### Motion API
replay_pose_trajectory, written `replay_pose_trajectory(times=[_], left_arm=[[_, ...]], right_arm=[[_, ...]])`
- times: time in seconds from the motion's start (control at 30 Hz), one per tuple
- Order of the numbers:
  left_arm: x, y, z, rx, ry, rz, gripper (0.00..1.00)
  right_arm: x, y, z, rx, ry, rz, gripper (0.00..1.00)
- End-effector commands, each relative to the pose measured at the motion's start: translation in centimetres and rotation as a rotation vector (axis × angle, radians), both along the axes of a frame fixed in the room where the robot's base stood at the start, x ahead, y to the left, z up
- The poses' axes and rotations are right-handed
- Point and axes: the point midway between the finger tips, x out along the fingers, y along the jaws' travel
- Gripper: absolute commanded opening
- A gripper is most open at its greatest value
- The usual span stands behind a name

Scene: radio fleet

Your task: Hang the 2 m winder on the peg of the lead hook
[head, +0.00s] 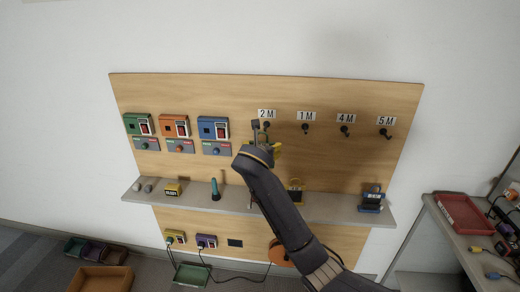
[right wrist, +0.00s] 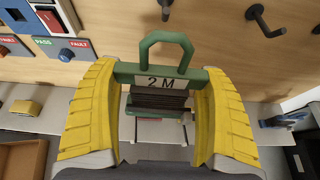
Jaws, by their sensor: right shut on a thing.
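The 2 m winder (right wrist: 155,82) is green, with a "2 M" label, a loop handle on top and dark lead wound below. My right gripper (right wrist: 158,105) has its yellow fingers shut on both sides of it. In the head view my right gripper (head: 267,145) is in front of the board, just below the "2 M" sign (head: 267,114), and mostly hides the winder. The dark 2 M peg (head: 267,125) shows just under that sign. In the right wrist view a peg (right wrist: 165,9) stands above the loop, apart from it in the picture. My left gripper is not in view.
More pegs, 1 M (head: 305,128), 4 M (head: 345,131) and 5 M (head: 385,134), are to the right. Coloured test boxes (head: 175,127) are at left. A grey shelf (head: 330,208) below holds small items, including a yellow winder (head: 295,192) and a blue one (head: 371,200).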

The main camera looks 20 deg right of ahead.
Motion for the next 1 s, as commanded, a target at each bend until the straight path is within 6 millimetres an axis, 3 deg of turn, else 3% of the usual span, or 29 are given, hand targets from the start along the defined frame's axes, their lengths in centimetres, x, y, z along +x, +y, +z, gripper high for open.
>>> replay_pose_trajectory(times=[1.0], left_arm=[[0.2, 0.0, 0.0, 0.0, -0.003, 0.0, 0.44]], right_arm=[[4.7, -2.0, -0.4, 0.0, 0.0, 0.0, 0.43]])
